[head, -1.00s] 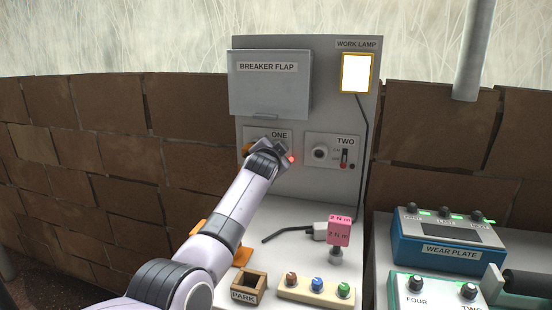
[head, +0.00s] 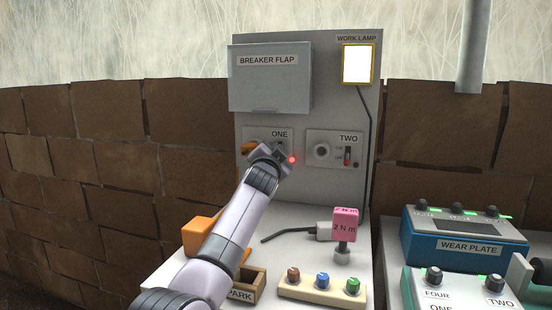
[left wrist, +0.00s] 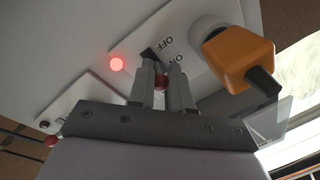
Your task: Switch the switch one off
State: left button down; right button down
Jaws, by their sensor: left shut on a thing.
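The panel labelled ONE (head: 280,134) is on the grey upright board, partly hidden behind my left gripper (head: 274,151). In the left wrist view my left gripper (left wrist: 160,84) is shut on the red-tipped lever of switch one (left wrist: 160,82), between its two grey fingers. The OFF and ON marks (left wrist: 166,48) lie just beyond the fingers. A red lamp (head: 292,160) glows beside the switch; it also shows in the left wrist view (left wrist: 116,64). Which mark the lever points to is hard to tell. My right gripper is not in view.
An orange plug (left wrist: 240,60) sits close beside the gripper. Panel TWO (head: 347,139) is to the right, the breaker flap (head: 268,85) above. A pink 2 N m tool (head: 345,222), a PARK box (head: 260,285) and several coloured knobs (head: 322,281) are below.

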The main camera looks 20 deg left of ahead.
pick_arm(q)
jog(key=c, duration=1.1)
grip_release()
jog(key=shift+s, duration=0.15)
jog(key=s+d+p, duration=0.1)
jog(key=s+p, duration=0.1)
jog(key=s, duration=0.4)
jog(key=shift+s+f, duration=0.35)
jog(key=shift+s, duration=0.05)
jog(key=shift+c, duration=0.2)
